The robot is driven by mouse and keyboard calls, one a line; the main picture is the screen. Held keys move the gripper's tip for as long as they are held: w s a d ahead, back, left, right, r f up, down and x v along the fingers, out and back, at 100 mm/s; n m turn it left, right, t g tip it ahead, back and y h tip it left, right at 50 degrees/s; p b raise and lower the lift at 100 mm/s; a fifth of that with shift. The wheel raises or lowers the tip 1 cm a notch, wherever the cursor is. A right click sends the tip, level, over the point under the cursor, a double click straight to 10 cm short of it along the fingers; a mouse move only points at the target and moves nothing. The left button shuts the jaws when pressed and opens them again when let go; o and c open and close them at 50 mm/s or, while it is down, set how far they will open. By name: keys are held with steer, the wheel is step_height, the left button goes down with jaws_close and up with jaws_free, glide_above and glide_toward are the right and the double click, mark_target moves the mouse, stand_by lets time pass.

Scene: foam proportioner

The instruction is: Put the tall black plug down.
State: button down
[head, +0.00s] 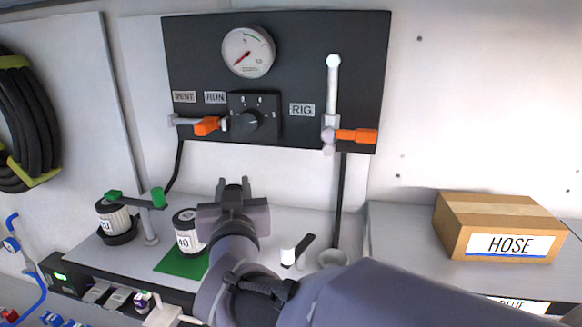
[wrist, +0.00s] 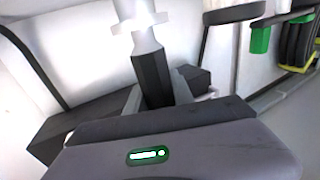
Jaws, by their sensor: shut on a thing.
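My gripper (head: 233,188) is in the middle of the head view, in front of the white wall and above the bench. It is seen from behind and hides most of what it holds. In the wrist view a tall black plug (wrist: 152,76) stands up between the jaws (wrist: 160,98), which are shut on it. A pale collar and stem show above its black part. Whether its far end touches anything cannot be told.
A labelled canister (head: 187,238) stands on a green mat (head: 182,264); another (head: 112,220) sits under a green-ended bracket. A small white cylinder (head: 288,256), a black piece (head: 305,246) and a pale cup (head: 332,259) are to the right. A HOSE box (head: 500,222) is far right.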

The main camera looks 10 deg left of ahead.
steer(key=shift+f, duration=0.85)
steer(key=c, duration=1.1)
jaws_free()
steer(key=b+v, duration=0.3)
steer(key=v, duration=0.9)
steer(key=shift+s, duration=0.25)
